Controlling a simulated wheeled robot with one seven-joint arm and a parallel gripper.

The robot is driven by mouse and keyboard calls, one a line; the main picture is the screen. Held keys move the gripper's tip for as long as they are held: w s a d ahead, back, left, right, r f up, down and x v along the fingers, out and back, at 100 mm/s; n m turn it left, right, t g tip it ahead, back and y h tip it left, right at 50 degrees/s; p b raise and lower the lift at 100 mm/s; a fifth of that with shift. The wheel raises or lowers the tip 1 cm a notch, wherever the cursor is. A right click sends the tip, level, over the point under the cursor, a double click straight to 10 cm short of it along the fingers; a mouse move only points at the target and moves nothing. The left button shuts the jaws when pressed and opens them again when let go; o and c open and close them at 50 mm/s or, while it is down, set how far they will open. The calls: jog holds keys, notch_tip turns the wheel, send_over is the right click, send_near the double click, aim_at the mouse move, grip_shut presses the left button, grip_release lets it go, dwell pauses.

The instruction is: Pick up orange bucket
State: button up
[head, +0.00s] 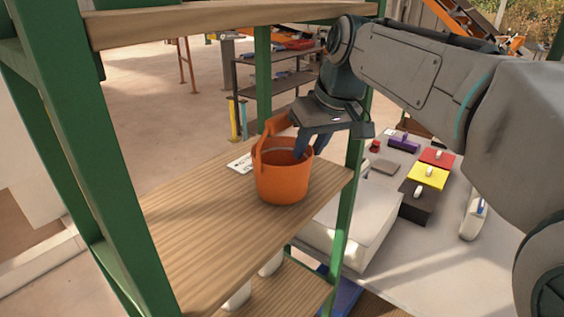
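The orange bucket (283,184) stands upright on the wooden shelf, near its right end. A raised orange part, perhaps its handle, rises at its back left rim. My gripper (304,150) comes down from the upper right and points at the bucket's right rim. Its dark fingers reach the rim at the back right. One finger overlaps the bucket's opening in the picture. I cannot tell whether the fingers touch the bucket or how far apart they are.
Green posts (95,160) frame the wooden shelf (190,235), with another board above. A white card lies behind the bucket. White objects stand on the lower shelf. To the right, a grey table (420,265) holds purple, red, yellow and black blocks. The shelf's left part is clear.

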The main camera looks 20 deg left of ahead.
grip_shut()
jog(key=shift+r, duration=0.15)
